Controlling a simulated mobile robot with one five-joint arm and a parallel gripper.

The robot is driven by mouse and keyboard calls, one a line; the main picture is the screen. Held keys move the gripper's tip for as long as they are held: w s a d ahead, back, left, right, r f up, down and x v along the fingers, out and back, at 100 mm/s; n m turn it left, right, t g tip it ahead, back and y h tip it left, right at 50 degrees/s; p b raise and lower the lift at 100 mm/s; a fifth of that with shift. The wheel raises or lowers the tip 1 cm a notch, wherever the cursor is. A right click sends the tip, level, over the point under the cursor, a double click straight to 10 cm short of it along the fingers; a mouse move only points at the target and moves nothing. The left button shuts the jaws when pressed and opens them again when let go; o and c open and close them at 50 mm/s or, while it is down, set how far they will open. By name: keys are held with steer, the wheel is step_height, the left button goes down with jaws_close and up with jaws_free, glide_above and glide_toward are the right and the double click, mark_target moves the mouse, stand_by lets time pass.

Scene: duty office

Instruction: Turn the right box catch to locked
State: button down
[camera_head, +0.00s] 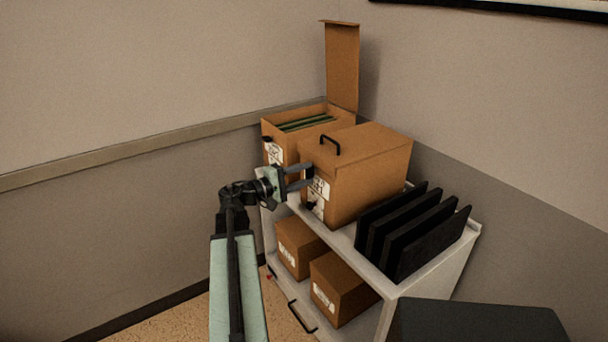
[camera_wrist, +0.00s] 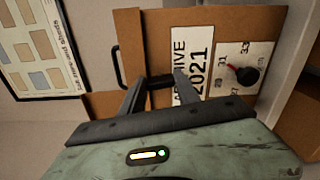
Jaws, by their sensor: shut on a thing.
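The right box (camera_head: 370,170) is brown, with its lid down and a black handle (camera_head: 330,143) on top. Its front bears a white label reading ARCHIVE 2021 (camera_wrist: 194,62). My gripper (camera_head: 306,177) is at the upper front of this box. In the wrist view, its two fingers (camera_wrist: 160,77) are shut on a small black catch (camera_wrist: 160,84) between the lid edge and the label. The fingers partly cover the catch, so I cannot tell which way it is turned.
A black knob with a red mark (camera_wrist: 247,75) sits on a white plate beside the label. The left box (camera_head: 291,146) stands open with green folders. Black upright dividers (camera_head: 412,230) are to the right. Two smaller boxes (camera_head: 343,289) sit on the lower shelf.

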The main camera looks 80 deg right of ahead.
steer(key=shift+a+f+m, duration=0.1)
steer(key=shift+f+m, duration=0.05)
steer(key=shift+m, duration=0.75)
steer(key=c, duration=0.9)
jaws_free()
steer(key=v, duration=0.7)
steer(key=shift+w+a, duration=0.25)
steer(key=shift+w, duration=0.05)
